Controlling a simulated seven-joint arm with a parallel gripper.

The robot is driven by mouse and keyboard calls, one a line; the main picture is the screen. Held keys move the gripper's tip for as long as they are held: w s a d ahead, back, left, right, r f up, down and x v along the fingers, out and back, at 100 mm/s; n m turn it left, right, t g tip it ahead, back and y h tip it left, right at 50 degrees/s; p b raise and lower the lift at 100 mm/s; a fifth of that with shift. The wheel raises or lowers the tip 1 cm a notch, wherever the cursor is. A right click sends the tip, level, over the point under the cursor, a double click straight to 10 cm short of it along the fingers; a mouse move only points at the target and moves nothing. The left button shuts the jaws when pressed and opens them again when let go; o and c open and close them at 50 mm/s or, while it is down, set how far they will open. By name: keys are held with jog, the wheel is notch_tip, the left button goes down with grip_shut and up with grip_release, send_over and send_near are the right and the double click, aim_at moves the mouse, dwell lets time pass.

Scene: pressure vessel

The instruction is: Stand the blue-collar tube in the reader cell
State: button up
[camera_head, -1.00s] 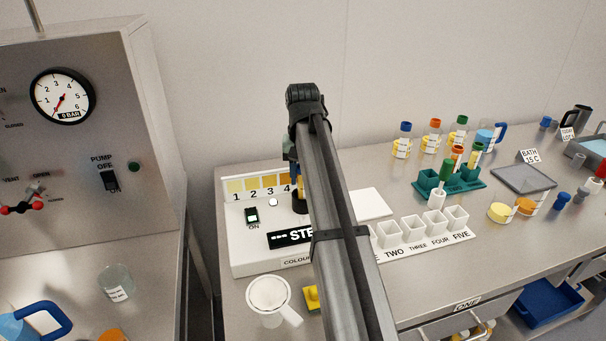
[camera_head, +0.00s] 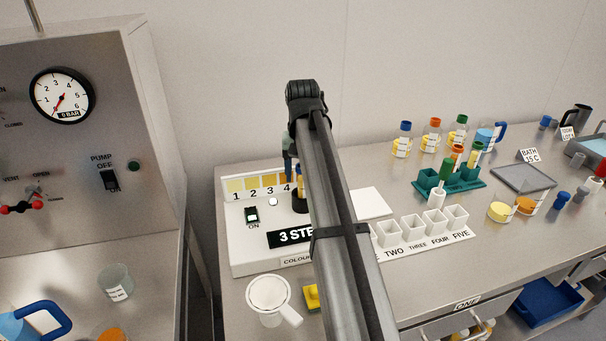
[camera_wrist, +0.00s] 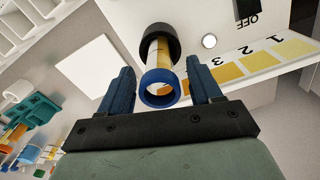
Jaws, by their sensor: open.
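The blue-collar tube stands in the black round reader cell (camera_wrist: 157,40) of the white colour reader. In the wrist view its blue collar (camera_wrist: 160,88) faces the camera and its yellow body (camera_wrist: 159,52) runs down into the cell. My gripper (camera_wrist: 160,68) is open, with one blue finger on each side of the tube and a visible gap on both sides. In the head view my arm hides much of the reader, but the gripper (camera_head: 290,167) and the dark cell (camera_head: 300,204) show just left of it.
A teal rack (camera_head: 458,180) with tubes and a row of white cups (camera_head: 415,229) stand to the right. A white mug (camera_head: 269,298) stands in front of the reader. A white square pad (camera_head: 370,203) lies beside it.

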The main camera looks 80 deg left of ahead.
notch_tip(320, 180, up, 12)
jog(key=shift+f, duration=0.25)
dwell(0.4)
